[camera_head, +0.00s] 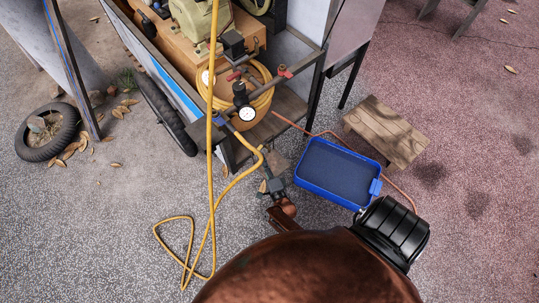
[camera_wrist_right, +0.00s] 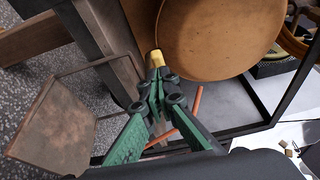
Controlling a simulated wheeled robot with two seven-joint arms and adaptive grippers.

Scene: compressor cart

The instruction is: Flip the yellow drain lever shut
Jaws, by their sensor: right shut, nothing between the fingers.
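In the right wrist view, a small yellow piece (camera_wrist_right: 157,58), which looks like the drain lever, shows just beyond my fingertips, at the edge of a round brown tank end (camera_wrist_right: 215,35). My right gripper (camera_wrist_right: 161,80) has its green fingers closed together with nothing between them. Its tips overlap the yellow piece's lower end; I cannot tell whether they touch it. In the head view my right gripper (camera_head: 273,184) is small and dark, beside the cart's lower front corner. The yellow lever cannot be made out there. My left gripper is not in view.
The compressor cart (camera_head: 235,150) has a dark frame and a coiled yellow hose (camera_head: 262,95). The hose trails onto the gravel. A blue tray (camera_head: 376,185) and a wooden stool (camera_head: 386,130) stand to the right. An orange-red pipe (camera_wrist_right: 190,110) passes behind my fingers.

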